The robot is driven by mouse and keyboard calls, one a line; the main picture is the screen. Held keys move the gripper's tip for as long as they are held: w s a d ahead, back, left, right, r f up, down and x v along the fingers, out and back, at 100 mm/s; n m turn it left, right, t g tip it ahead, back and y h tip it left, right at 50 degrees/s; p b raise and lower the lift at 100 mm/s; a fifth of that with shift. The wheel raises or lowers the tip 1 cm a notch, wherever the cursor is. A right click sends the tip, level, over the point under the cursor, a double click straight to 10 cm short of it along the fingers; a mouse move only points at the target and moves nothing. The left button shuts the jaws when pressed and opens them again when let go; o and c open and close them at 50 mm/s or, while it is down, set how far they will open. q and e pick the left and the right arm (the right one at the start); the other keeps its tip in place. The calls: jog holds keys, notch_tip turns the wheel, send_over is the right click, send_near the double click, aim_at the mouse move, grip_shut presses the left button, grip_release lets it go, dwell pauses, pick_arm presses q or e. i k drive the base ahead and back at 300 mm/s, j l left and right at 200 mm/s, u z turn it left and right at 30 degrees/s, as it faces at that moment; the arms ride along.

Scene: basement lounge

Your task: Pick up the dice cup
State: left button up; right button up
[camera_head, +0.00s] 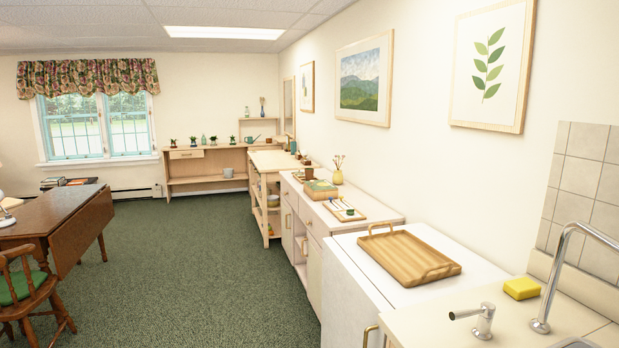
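I cannot clearly make out a dice cup. A small brown cup-like object (309,173) stands on the white cabinet along the right wall, behind a box with a green top (321,189). Other small brown objects (306,161) show near the wooden work table beyond it. They are too small to tell whether one is the dice cup. Neither of my grippers is in view.
The white cabinet (370,211) also bears a small tray (357,216) and a yellow vase (337,177). Nearer are a striped wooden tray (420,252), a yellow sponge (521,288) and a faucet (548,300). A brown table (55,215) and chair (30,290) stand left. Green carpet (200,260) between is clear.

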aim_at(308, 172)
jog(key=i+j+u, duration=0.25)
jog(key=i, duration=0.25)
jog(key=i+j+u, duration=0.2)
jog(key=i, duration=0.35)
jog(key=i+j+u, duration=0.25)
jog(key=i, duration=0.35)
jog(key=i+z, duration=0.1)
jog(key=i, duration=2.3)
jog(key=i+l+z, duration=0.1)
jog(key=i+z, duration=0.2)
jog(key=i, duration=0.15)
jog(key=i+z, duration=0.35)
jog(key=i, duration=0.15)
jog(key=i+j+z, duration=0.3)
jog(key=i, duration=0.15)
jog(key=i+j+z, duration=0.15)
jog(key=i+z, duration=0.2)
jog(key=i, duration=0.1)
